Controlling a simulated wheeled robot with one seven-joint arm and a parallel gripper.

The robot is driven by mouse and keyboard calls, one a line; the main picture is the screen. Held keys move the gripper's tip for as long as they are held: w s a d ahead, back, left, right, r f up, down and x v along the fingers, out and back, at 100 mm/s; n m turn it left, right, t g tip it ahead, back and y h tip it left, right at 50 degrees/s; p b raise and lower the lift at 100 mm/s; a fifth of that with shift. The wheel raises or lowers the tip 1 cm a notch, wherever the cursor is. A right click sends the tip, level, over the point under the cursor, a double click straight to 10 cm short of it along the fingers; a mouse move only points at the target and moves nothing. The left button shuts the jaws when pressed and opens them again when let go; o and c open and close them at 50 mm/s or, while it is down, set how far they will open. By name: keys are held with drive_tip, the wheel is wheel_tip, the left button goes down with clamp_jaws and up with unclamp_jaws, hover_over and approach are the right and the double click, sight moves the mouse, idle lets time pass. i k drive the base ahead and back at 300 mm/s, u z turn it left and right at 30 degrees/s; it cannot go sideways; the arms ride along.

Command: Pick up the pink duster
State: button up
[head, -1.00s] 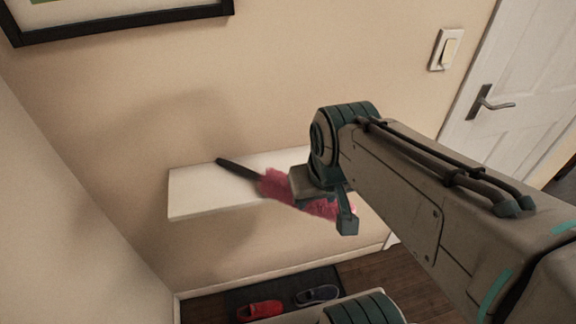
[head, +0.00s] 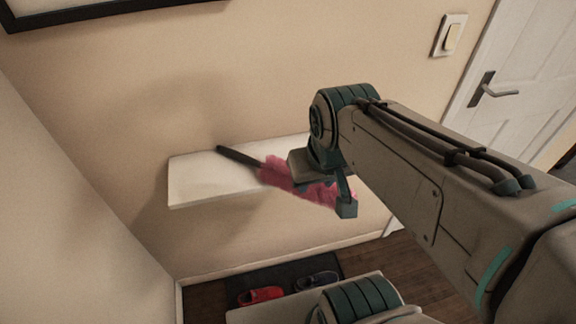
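The pink duster (head: 283,177) lies slantwise over the white wall shelf (head: 200,182). Its black handle (head: 238,157) points to the back left, and its fluffy pink end runs to the right, reaching the shelf's front edge. My gripper (head: 333,196) is at the right part of the pink end, pointing down over it. One finger shows on the near right side of the fluff. The other finger is mostly hidden by the gripper body and the fluff, so I cannot tell whether it is shut on the duster.
Red shoes (head: 261,295) and dark shoes (head: 317,280) sit on a dark mat (head: 285,270) below the shelf. A white door (head: 530,60) and a light switch (head: 451,36) are at the right. A wall stands close on the left. The shelf's left part is bare.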

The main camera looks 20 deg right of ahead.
sight(275, 170)
drive_tip(key=u, duration=1.7)
drive_tip(key=k, duration=0.7)
drive_tip(key=z, duration=1.1)
drive_tip(key=i, duration=0.5)
